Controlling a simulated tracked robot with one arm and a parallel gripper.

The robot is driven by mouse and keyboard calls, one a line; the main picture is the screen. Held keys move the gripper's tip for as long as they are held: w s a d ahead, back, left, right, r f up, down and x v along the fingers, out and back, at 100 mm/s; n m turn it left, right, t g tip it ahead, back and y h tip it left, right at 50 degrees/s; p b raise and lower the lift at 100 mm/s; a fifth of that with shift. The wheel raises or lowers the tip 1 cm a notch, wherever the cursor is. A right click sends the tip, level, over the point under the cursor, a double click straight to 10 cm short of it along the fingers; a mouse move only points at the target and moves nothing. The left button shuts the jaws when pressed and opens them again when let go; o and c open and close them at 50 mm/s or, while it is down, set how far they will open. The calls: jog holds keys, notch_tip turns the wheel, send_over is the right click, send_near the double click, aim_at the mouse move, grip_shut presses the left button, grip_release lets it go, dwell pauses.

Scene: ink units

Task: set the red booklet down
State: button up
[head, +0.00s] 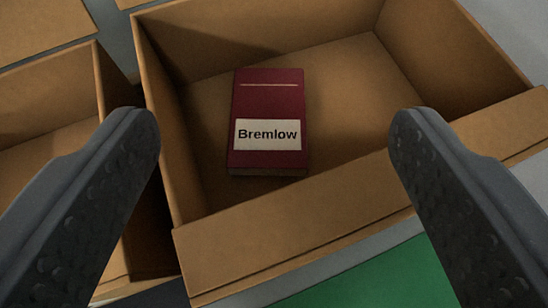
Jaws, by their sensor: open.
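The red booklet (270,104) lies flat inside an open cardboard box (300,232). It has a white label reading "Bremlow" and rests on the box floor, nearer the left wall. My gripper (272,135) is open, with one dark finger at the left and one at the right of the view. The fingers are wide apart and neither touches the booklet in this view. Nothing is held between them.
A second cardboard box (62,128) stands close at the left, partly hidden by my left finger. More cardboard (40,25) shows at the top left. A green surface (385,278) lies in front of the box. The box floor right of the booklet is bare.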

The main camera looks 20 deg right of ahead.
jog(key=p+v, duration=0.1)
jog(key=v, duration=0.4)
jog(key=s+a+r+n+t+y, duration=0.15)
jog(key=a+r, duration=0.35)
jog(key=r, duration=0.5)
jog(key=a+r+n+t+y, duration=0.15)
jog(key=a+r, duration=0.35)
jog(key=r, duration=0.5)
jog(key=s+a+r, duration=0.2)
jog(key=s+r, duration=0.3)
jog(key=r, duration=0.2)
jog(key=s+a+r+n+t+y, duration=0.1)
jog(key=s+a+r, duration=0.2)
jog(key=s+r, duration=0.2)
notch_tip(320, 180, up, 3)
jog(key=shift+r, duration=0.25)
jog(key=shift+s, duration=0.1)
jog(key=shift+a, duration=0.1)
